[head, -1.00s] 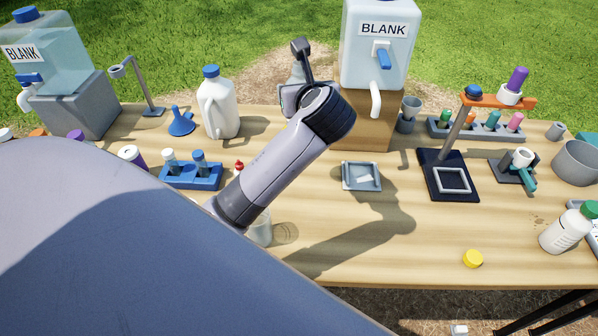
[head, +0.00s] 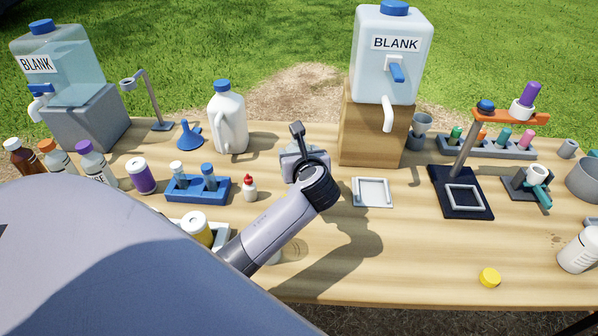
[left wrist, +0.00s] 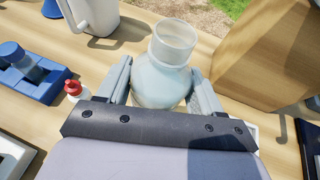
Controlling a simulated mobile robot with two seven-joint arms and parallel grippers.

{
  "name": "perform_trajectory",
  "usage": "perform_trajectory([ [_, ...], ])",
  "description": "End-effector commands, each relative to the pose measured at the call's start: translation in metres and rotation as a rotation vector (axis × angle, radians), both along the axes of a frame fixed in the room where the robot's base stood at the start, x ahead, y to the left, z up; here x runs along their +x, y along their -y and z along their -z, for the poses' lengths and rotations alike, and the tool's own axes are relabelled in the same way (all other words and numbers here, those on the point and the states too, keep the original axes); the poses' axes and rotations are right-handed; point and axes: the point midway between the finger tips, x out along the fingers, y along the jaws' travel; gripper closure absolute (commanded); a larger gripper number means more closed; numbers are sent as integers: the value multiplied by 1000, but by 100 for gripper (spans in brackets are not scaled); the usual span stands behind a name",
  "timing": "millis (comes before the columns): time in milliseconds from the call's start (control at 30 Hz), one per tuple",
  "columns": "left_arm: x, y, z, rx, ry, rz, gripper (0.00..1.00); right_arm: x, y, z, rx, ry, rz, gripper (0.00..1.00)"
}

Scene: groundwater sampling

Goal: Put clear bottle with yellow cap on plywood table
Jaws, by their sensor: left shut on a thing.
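My left gripper (left wrist: 160,85) is shut on a clear bottle (left wrist: 167,72), with one finger on each side of it. The bottle's round mouth is open and bare. In the head view my left gripper (head: 301,150) is over the middle of the table, left of the wooden block, and the arm hides the bottle. I cannot tell whether the bottle touches the table. A loose yellow cap (head: 489,277) lies near the front edge of the plywood table (head: 420,265). My right gripper is not in view.
A blank-water tank on a wooden block (head: 375,130) stands behind. A small red-capped bottle (head: 249,188), a blue rack (head: 195,190) and a white jug (head: 229,122) are to the left. A square tray (head: 373,192) lies right of the gripper. The front middle is mostly clear.

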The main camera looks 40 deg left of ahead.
Motion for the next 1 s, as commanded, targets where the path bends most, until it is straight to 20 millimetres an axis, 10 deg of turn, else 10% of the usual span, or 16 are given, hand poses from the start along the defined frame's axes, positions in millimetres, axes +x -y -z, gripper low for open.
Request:
perform_trajectory([
  [400,0,0,46,1,2,1,79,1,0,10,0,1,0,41],
  [767,0,0,48,1,3,1,79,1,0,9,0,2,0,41],
  [800,0,0,49,0,2,1,24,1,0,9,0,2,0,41],
  [867,0,0,49,0,2,1,8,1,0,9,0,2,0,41],
  [1000,0,0,48,0,2,1,8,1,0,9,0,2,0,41],
])
